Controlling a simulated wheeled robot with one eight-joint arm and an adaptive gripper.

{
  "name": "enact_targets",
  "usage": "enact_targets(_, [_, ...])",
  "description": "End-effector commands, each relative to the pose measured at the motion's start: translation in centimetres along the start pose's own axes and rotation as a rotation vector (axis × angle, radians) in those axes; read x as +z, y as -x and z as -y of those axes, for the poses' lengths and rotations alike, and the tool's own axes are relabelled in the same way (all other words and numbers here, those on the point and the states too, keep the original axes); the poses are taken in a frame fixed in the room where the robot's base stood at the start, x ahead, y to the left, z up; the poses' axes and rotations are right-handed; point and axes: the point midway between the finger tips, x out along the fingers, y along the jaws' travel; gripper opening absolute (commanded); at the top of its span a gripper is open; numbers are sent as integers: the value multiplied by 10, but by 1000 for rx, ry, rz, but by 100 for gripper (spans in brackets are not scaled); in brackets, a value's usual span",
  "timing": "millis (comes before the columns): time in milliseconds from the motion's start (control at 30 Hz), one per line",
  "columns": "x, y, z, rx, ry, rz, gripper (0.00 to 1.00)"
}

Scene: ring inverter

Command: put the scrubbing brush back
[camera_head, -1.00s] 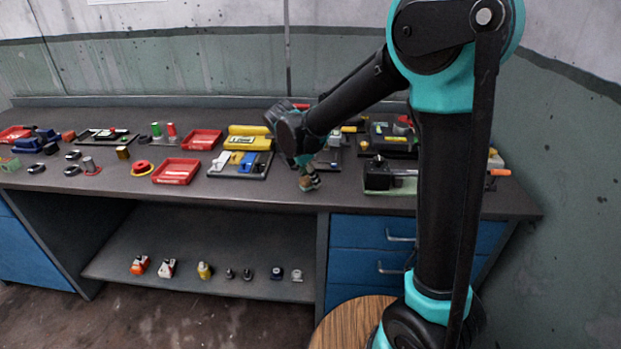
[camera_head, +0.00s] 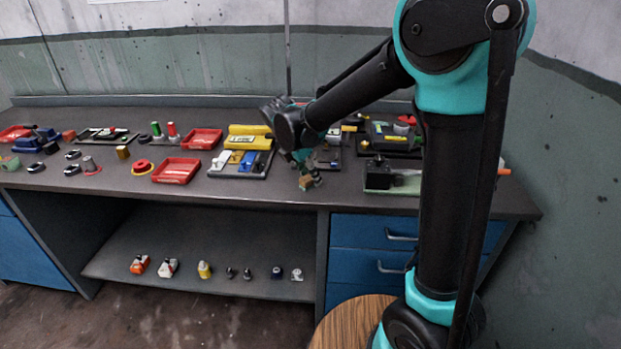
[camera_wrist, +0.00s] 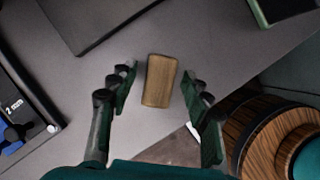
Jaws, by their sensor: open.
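The scrubbing brush appears as a plain brown wooden block (camera_wrist: 160,80) in the wrist view, close to the bench's front edge. Its bristles do not show from above. My gripper (camera_wrist: 157,86) is open, with one finger on each side of the block and a visible gap on both sides. In the head view, my gripper (camera_head: 308,172) points down over the front of the bench, with the small brown block (camera_head: 306,183) at its fingertips. I cannot tell how far the fingertips are above the bench top.
Left of the gripper is a dark tray (camera_head: 222,174) with blue, white and yellow pieces. A red tray (camera_head: 176,171) lies farther left. A green-based fixture (camera_head: 392,186) stands to the right. A round wooden stool (camera_head: 345,325) is below. Small items stand on the lower shelf (camera_head: 200,240).

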Motion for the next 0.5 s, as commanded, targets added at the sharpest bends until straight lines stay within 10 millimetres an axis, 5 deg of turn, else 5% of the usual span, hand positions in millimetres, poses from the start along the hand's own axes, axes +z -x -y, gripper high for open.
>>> enact_targets(500, [0, 94, 0, 0, 1, 0, 49])
